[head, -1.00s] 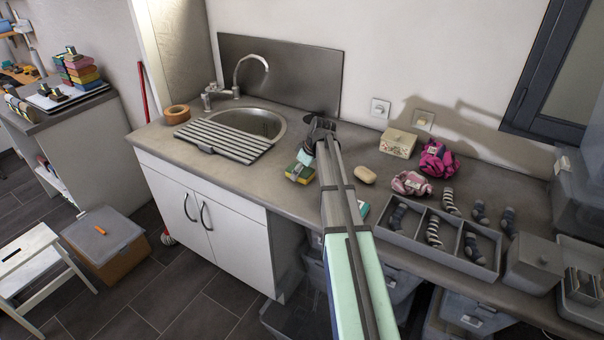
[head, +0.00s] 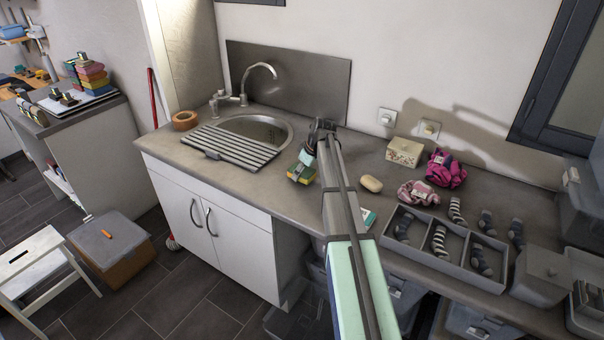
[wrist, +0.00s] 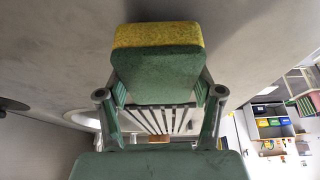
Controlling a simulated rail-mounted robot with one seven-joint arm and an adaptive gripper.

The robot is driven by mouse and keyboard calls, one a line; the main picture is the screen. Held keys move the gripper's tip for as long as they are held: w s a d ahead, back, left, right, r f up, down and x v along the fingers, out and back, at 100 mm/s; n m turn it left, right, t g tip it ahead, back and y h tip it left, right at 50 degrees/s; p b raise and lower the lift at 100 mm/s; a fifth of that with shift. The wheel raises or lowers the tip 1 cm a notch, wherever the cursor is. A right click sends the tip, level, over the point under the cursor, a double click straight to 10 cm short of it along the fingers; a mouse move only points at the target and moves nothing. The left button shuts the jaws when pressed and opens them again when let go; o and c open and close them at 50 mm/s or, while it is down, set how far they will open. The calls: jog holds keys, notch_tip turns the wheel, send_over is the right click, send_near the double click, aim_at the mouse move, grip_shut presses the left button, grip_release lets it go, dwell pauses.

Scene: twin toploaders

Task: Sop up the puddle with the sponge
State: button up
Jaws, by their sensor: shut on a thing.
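My gripper (head: 308,156) is shut on a sponge (head: 301,174), green with a yellow layer, at the counter (head: 262,180) just right of the draining rack. In the wrist view the sponge (wrist: 158,62) sits between the two fingers of my gripper (wrist: 162,90), its yellow layer facing the counter surface (wrist: 55,55). I cannot tell whether the sponge touches the counter. I cannot make out the puddle in either view; the sponge or my arm may hide it.
The striped rack (head: 228,142) lies across the sink (head: 285,133), left of my gripper. A soap bar (head: 371,184), floral box (head: 404,152), pink bundles (head: 446,170) and sock tray (head: 452,260) stand to the right.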

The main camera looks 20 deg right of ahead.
notch_tip(320, 180, up, 11)
jog(key=p, duration=0.4)
dwell(0.4)
jog(key=shift+f, duration=0.1)
dwell(0.4)
